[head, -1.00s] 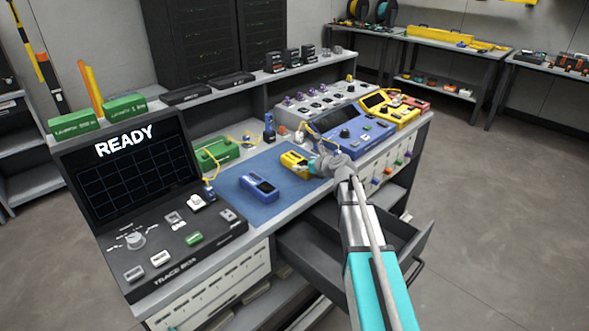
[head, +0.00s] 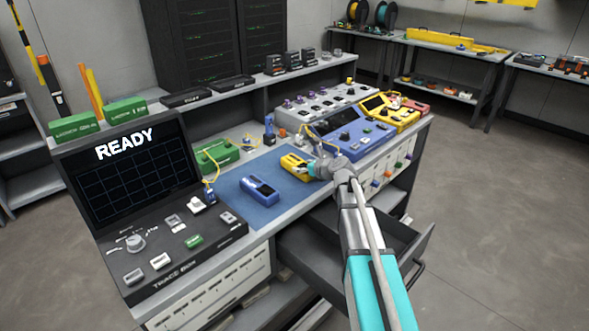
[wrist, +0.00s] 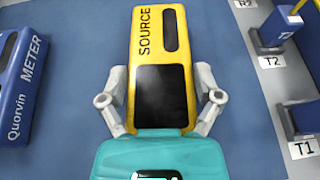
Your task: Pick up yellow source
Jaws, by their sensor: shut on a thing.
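The yellow source (head: 294,164) lies on the blue mat (head: 238,200) on the bench. In the wrist view the yellow source (wrist: 160,40) shows its SOURCE label and a dark screen, and it runs up the middle of the picture. My gripper (head: 311,170) reaches in from the right in the head view. In the wrist view my gripper (wrist: 161,98) has one finger against each side of the source, and it is shut on it. The teal gripper body hides the source's near end. I cannot tell any gap between source and mat.
The blue meter (head: 259,189) lies on the mat to the left; it also shows in the wrist view (wrist: 20,85). Ports labelled T1 and T2 (wrist: 272,62) are at the right. An open drawer (head: 370,240) juts out below my arm. The READY console (head: 150,210) stands left.

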